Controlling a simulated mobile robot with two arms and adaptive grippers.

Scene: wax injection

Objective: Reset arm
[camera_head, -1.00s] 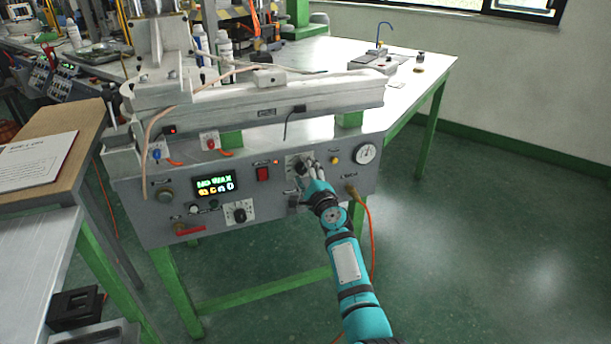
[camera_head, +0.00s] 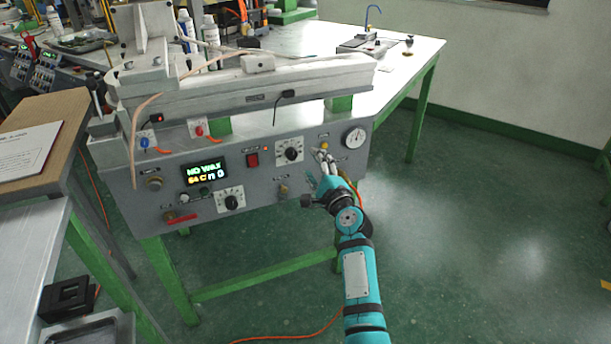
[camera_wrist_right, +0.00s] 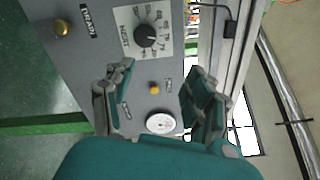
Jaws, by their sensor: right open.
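My right gripper (camera_head: 323,160) is in front of the grey control panel of the wax machine (camera_head: 262,178), just right of the upper black dial (camera_head: 290,151) and below a small yellow button (camera_head: 325,147). It is empty. In the right wrist view its fingers (camera_wrist_right: 155,82) are spread apart, with the panel beyond them. That view shows the dial (camera_wrist_right: 145,36), the yellow button (camera_wrist_right: 154,88) and the round gauge (camera_wrist_right: 161,123). My left gripper is not in view.
A lit display (camera_head: 205,173) reads NO WAX. A red switch (camera_head: 252,160), a lower dial (camera_head: 231,201) and a red-handled valve (camera_head: 181,218) are on the panel. A wooden stand with a paper (camera_head: 30,148) is at left. Open floor lies at right.

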